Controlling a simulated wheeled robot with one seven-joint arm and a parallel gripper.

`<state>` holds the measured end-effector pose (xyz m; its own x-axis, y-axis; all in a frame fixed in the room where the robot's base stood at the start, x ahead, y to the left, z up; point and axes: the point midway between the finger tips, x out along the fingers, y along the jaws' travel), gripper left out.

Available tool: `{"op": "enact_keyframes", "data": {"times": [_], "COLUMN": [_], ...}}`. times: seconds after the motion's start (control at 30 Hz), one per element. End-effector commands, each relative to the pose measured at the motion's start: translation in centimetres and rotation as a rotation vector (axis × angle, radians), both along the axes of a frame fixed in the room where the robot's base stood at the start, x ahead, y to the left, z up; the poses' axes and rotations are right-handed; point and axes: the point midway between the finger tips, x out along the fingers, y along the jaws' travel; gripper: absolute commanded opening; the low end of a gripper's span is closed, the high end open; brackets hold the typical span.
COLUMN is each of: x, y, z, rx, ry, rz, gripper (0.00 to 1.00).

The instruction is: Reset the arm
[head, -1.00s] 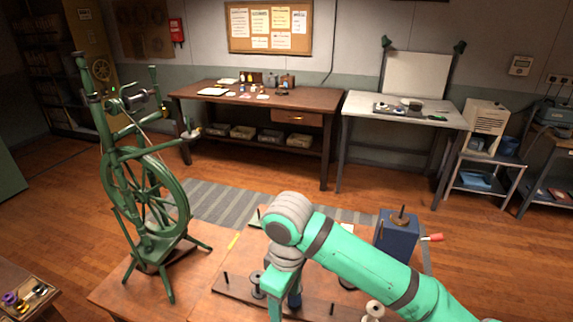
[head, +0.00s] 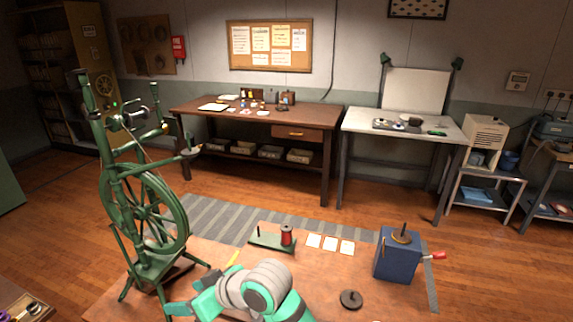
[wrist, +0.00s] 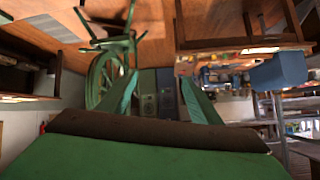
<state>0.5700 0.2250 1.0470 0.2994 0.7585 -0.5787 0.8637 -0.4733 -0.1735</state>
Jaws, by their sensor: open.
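My arm (head: 255,287) shows at the bottom middle of the head view, bent, with its grey joint over the near wooden table (head: 210,268). The wrist view looks out over the room with the scene upside down. The green spinning wheel (head: 145,205) stands at the left of the table in the head view, and it also shows in the wrist view (wrist: 103,78), left of the fingers.
On the table are a blue box with a red-handled crank (head: 397,257), a red spool on a green base (head: 286,236), white cards (head: 330,243) and a dark disc (head: 351,299). A brown workbench (head: 255,118) and a white table (head: 400,130) stand behind. Striped rug and floor lie between.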

Motion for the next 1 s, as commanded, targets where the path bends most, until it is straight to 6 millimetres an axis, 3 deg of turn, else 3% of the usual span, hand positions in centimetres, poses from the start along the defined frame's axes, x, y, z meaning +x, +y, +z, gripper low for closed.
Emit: {"op": "enact_keyframes", "data": {"times": [0.2, 0.43, 0.67, 1.0], "x": [0.6, 1.4, 1.5, -0.7], "y": [3.1, 3.7, 2.3, -2.0], "z": [1.6, 2.1, 0.6, -5.0], "rx": [0.260, 0.484, 0.648, 0.759], "ry": [-0.032, -0.054, -0.063, -0.079], "rz": [-0.104, -0.254, -0.436, -0.733], "gripper": [0.58, 0.58, 0.58, 0.58]}}
